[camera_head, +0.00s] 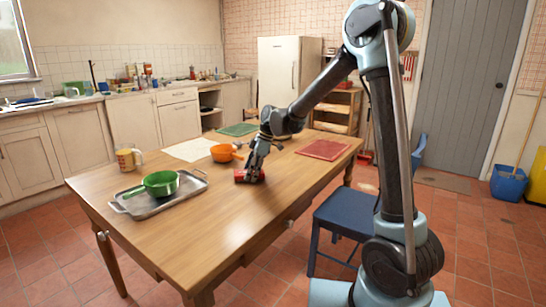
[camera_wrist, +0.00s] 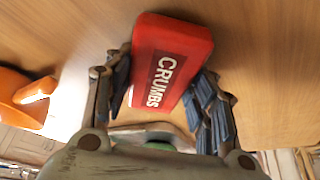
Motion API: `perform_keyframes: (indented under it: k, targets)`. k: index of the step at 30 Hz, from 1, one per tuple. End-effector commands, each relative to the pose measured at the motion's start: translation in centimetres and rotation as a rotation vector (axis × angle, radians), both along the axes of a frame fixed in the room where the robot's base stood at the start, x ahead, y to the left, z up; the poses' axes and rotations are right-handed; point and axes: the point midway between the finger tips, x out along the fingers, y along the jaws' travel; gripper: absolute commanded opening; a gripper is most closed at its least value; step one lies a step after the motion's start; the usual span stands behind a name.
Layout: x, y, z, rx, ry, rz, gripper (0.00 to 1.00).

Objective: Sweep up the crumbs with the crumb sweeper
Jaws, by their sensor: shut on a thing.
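The crumb sweeper is a red block with the word CRUMBS on a dark label. In the wrist view the crumb sweeper (camera_wrist: 180,45) sits between both fingers of my gripper (camera_wrist: 165,85), which is shut on it. In the head view the crumb sweeper (camera_head: 243,176) is at the wooden table's surface, near the middle of the table (camera_head: 200,235), with my gripper (camera_head: 254,165) over it. I cannot tell whether it touches the wood. No crumbs can be made out in either view.
A metal tray (camera_head: 135,205) with a green pan (camera_head: 160,183) is at the left, beside a mug (camera_head: 126,159). A red mat (camera_head: 323,149) lies at the right. The table's front is clear. A blue stool (camera_head: 345,213) stands right of it.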

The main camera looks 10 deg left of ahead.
Motion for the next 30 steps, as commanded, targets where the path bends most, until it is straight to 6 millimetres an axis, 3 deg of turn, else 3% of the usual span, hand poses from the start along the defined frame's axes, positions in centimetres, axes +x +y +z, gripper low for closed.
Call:
perform_keyframes:
  k: [8, 12, 30]
  targets:
    - [0.7, 1.5, 0.0, 0.0, 0.001, -0.009, 0.25]
    - [0.7, 1.3, 2.5, 0.0, 0.0, -0.011, 0.25]
    - [0.8, 1.2, 7.5, 0.0, 0.0, -0.012, 0.25]
